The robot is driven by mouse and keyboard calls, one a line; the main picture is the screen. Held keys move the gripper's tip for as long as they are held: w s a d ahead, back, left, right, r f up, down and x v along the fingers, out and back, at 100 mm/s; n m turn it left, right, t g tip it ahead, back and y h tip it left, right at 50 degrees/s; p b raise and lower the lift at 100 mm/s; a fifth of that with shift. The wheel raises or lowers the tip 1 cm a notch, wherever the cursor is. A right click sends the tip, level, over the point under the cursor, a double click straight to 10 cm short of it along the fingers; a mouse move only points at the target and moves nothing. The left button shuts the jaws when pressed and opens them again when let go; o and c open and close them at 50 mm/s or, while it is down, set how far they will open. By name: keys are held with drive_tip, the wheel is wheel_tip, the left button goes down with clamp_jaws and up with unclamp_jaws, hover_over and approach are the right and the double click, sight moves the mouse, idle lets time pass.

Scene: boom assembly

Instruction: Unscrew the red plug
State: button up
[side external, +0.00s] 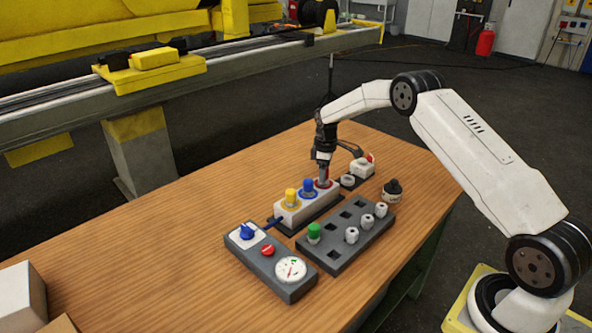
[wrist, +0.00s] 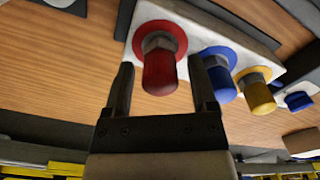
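The red plug (wrist: 159,75) sits on a red ring at one end of the white block (side external: 291,213), beside a blue plug (side external: 308,187) and a yellow plug (side external: 291,197). In the wrist view its hex collar and red cap show. My gripper (wrist: 160,64) points down over it, with one finger on each side and visible gaps between the fingers and the cap. In the side external view my gripper (side external: 322,173) hides most of the red plug; only part of the red ring (side external: 323,184) shows.
A grey tray (side external: 342,262) in front holds a green plug (side external: 314,232) and several white fittings. A control box (side external: 262,266) with a blue knob, red button and gauge stands at left. A black-topped part (side external: 393,189) and a small white device (side external: 362,168) stand close by.

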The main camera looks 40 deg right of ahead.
drive_tip(key=m, duration=1.2)
idle(0.6)
drive_tip(key=m, duration=0.5)
drive_tip(key=shift+m, duration=0.4)
drive_tip(key=m, duration=0.6)
idle(0.4)
